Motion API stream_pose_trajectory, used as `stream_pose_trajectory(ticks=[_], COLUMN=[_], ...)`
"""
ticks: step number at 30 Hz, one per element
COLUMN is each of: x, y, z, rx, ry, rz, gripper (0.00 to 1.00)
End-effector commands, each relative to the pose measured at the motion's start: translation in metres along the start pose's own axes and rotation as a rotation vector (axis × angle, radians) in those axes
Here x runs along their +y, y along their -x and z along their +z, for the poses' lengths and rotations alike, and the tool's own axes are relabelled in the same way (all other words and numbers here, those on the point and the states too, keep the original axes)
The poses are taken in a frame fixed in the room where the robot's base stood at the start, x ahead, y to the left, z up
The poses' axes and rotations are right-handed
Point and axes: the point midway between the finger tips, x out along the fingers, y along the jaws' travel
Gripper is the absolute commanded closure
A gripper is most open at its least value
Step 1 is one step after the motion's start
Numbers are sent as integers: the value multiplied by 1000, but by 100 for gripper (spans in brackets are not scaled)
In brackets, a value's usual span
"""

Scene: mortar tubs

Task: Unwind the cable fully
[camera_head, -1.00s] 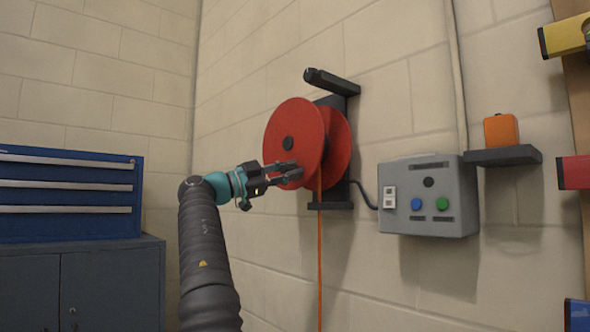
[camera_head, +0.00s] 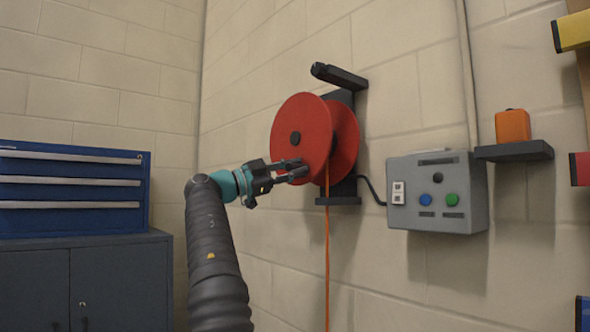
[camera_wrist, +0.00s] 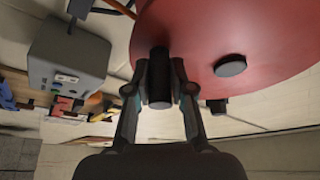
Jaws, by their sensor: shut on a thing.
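A red cable reel (camera_head: 302,122) is mounted on a black bracket on the wall, with an orange cable (camera_head: 327,265) hanging straight down from it. My gripper (camera_head: 295,170) is at the lower front of the reel. In the wrist view, my gripper (camera_wrist: 160,85) is shut on a black crank handle (camera_wrist: 159,65) that sticks out from the face of the red reel (camera_wrist: 255,35). The reel's black hub (camera_wrist: 230,66) shows to the right of the handle. The cable's lower end is out of view.
A grey control box (camera_head: 437,205) with a blue and a green button is on the wall right of the reel. An orange box (camera_head: 512,126) stands on a small shelf (camera_head: 514,151). A blue drawer chest (camera_head: 70,190) stands on a grey cabinet at the left.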

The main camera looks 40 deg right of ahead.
Motion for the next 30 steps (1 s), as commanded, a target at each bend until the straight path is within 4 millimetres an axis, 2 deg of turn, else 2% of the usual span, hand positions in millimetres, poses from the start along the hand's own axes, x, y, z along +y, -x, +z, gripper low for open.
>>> stream_pose_trajectory(ticks=[3,4,6,7,16,20,25,30], x=[-2,-2,-1,-1,0,-1,-1,-1], y=[0,0,0,0,0,6,28,65], z=[0,0,0,0,0,0,0,0], rx=[-1,-1,-1,0,1,-1,-1,-3], ry=[1,1,1,1,0,1,1,1], rz=[-6,-6,-5,-4,-2,-3,-5,-6], gripper=[100,75,58,52,52,52,52,52])
